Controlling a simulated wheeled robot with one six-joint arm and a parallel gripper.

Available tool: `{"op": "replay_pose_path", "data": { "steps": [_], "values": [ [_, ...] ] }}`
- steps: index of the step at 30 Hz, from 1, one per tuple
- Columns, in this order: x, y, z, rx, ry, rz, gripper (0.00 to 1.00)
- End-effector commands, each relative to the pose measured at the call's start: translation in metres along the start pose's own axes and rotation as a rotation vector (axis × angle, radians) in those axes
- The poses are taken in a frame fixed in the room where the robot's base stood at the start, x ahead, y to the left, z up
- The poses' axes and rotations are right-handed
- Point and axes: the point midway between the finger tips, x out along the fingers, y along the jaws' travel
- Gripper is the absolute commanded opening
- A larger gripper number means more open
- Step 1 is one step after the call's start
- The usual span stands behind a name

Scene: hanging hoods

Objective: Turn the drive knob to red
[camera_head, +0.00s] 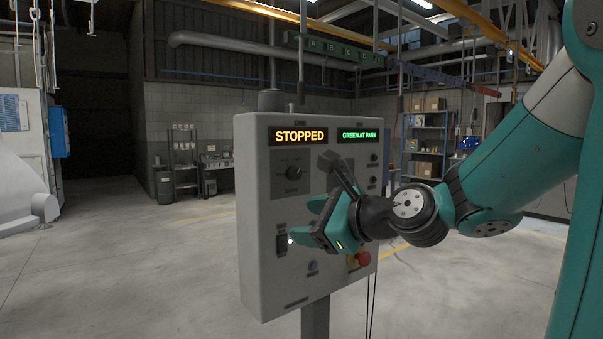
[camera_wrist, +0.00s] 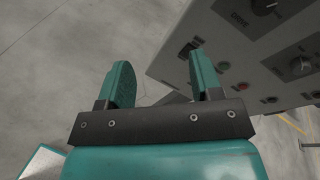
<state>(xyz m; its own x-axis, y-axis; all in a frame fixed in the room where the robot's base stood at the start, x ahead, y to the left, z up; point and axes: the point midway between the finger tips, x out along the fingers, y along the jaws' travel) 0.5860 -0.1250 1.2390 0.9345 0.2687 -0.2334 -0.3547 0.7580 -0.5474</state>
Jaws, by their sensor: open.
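The drive knob (camera_head: 292,173) is a dark round knob on a dark plate, on the upper left of the grey control panel (camera_head: 258,290). It also shows at the top right edge of the wrist view (camera_wrist: 265,4), partly cut off. Its pointer direction is too small to read. My gripper (camera_head: 308,220) is open and empty in front of the panel, below and right of the drive knob. In the wrist view its two teal fingers (camera_wrist: 160,66) are apart, with floor and the panel's edge beyond. The knob is not between them.
The panel displays read "STOPPED" (camera_head: 298,136) and "GREEN AT PARK" (camera_head: 358,135). A second knob (camera_wrist: 300,66) shows in the wrist view. Floor left of the panel is clear.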

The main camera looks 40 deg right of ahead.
Motion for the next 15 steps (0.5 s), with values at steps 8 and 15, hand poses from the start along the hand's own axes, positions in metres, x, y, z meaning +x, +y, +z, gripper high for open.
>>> {"op": "replay_pose_path", "data": {
  "steps": [8, 15],
  "values": [
    [-0.038, -0.087, -0.015, 0.524, -0.112, -0.341, 0.59],
    [-0.022, -0.102, -0.012, 0.57, -0.129, -0.356, 0.59]
  ]
}}
